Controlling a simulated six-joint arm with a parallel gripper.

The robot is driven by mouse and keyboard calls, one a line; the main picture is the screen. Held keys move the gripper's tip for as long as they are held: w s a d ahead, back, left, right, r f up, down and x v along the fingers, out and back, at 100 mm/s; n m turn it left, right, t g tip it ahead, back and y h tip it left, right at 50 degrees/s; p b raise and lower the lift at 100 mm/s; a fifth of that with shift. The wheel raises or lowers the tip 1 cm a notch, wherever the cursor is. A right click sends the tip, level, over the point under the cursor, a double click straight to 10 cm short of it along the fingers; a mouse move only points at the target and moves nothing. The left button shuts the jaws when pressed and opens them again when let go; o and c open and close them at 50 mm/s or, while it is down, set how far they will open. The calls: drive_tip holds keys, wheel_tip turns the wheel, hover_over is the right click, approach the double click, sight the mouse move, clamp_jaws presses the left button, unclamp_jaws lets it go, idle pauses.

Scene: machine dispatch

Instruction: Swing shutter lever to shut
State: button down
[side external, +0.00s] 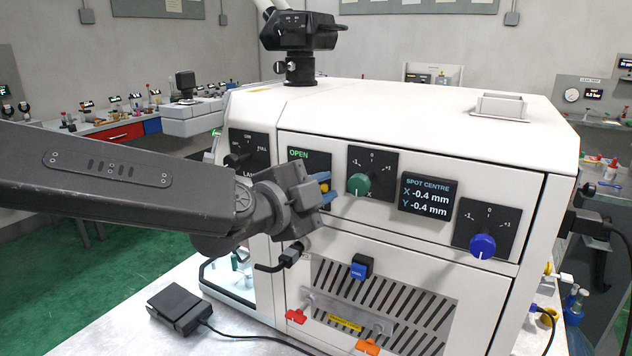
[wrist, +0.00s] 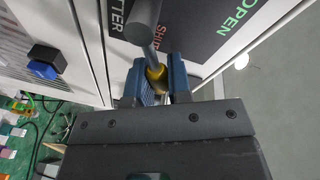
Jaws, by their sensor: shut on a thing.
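The shutter lever shows in the wrist view as a grey rod (wrist: 153,38) with a yellow part (wrist: 155,72) near its end. My gripper (wrist: 156,80) has its blue fingers on both sides of the yellow part and is shut on it. In the side view my gripper (side external: 325,188) reaches the machine front from the left, and a bit of yellow (side external: 324,187) shows between the fingers. The black shutter panel (side external: 298,153) reads OPEN in green. My gripper hides most of the panel. The lever's exact angle is hard to tell.
Right of my gripper are a green knob (side external: 358,184), a spot-centre display (side external: 427,195) and a blue knob (side external: 482,246). A black pedal (side external: 180,309) lies on the table.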

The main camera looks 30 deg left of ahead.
drive_tip(key=shift+d+f+m+y, duration=0.2)
drive_tip(key=shift+f+m, duration=0.2)
drive_tip(key=shift+m, duration=0.4)
drive_tip(key=shift+d+f+m+y, duration=0.15)
drive_tip(key=shift+f+m, duration=0.25)
drive_tip(key=shift+m, duration=0.4)
drive_tip(key=shift+a+g, duration=0.1)
drive_tip(key=shift+g, duration=0.2)
drive_tip(key=c, duration=1.1)
unclamp_jaws()
drive_tip(key=v, duration=1.3)
drive_tip(key=shift+s, duration=0.4)
drive_tip(key=shift+a, duration=0.1)
